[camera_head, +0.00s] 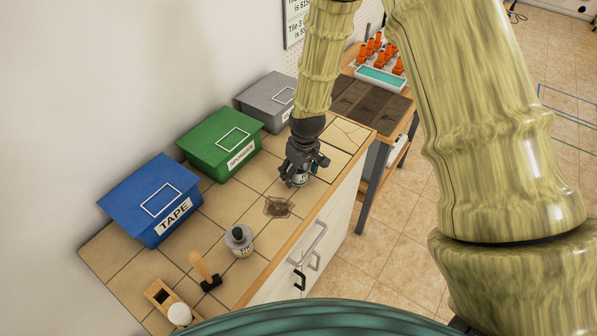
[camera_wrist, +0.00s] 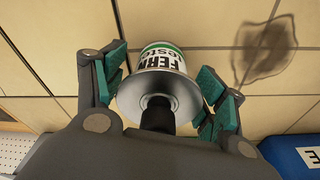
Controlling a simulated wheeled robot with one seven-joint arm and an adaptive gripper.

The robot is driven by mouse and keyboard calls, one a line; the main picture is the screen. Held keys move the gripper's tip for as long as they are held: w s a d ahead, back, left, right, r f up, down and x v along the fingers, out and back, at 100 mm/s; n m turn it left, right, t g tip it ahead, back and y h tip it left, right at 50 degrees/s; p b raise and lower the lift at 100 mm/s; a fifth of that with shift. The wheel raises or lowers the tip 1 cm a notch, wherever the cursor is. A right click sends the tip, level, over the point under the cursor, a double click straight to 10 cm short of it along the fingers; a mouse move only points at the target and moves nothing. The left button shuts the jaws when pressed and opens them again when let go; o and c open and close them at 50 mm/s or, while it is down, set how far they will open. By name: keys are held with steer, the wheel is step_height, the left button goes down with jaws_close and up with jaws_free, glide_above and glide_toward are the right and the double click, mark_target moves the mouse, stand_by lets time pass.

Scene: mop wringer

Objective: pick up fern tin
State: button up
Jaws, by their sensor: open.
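The fern tin (camera_wrist: 165,75) has a white and green label reading "FERN", a silver conical shoulder and a dark cap. In the wrist view it sits between the two teal-padded fingers of my gripper (camera_wrist: 165,95). The fingers are open; the left pad is close to the tin, and I cannot tell if it touches. In the head view my gripper (camera_head: 303,170) is down over the tin (camera_head: 300,181) on the tiled counter, hiding most of it.
A wooden-handled tool (camera_head: 203,269) and a wooden holder (camera_head: 170,303) are at the front. Blue (camera_head: 151,195), green (camera_head: 219,140) and grey (camera_head: 268,100) bins line the wall. The counter edge is close on the right.

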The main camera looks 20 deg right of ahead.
steer(key=shift+f, duration=0.1)
steer(key=c, duration=1.1)
steer(key=shift+r, duration=0.35)
